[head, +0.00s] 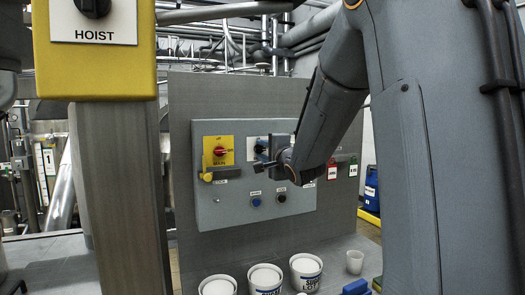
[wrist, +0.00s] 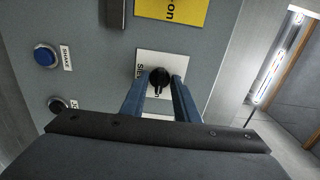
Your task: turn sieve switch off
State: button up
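The sieve switch is a black rotary knob (wrist: 159,77) on a white plate (wrist: 146,58) with partly hidden lettering that begins "SIE". Its grip bar points down in the wrist view. My gripper (wrist: 161,84) has its two blue fingers on either side of the knob, apart, with a gap around the grip bar; whether the tips touch the knob's rim I cannot tell. In the head view, my gripper (head: 264,163) is at the front of the grey control box (head: 225,205), by the white plate (head: 249,153), and covers part of it.
A yellow plate with a red main switch (head: 219,151) is left of the white one. A blue button (head: 256,202) and black button (head: 282,198) sit below. White tubs (head: 265,279) stand underneath. A yellow hoist box (head: 95,75) on a post is at left.

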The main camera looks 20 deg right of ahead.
jog(key=shift+c, duration=0.4)
grip_shut()
jog(key=shift+n, duration=0.3)
jog(key=n+b, duration=0.2)
jog(key=n, duration=0.4)
jog(key=shift+f, duration=0.1)
jog(key=n+b, duration=0.3)
jog(key=n, duration=0.2)
jog(key=shift+n, duration=0.4)
jog(key=n+b, duration=0.3)
jog(key=n, duration=0.2)
jog(key=shift+n, duration=0.4)
jog(key=shift+o, duration=0.4)
grip_release()
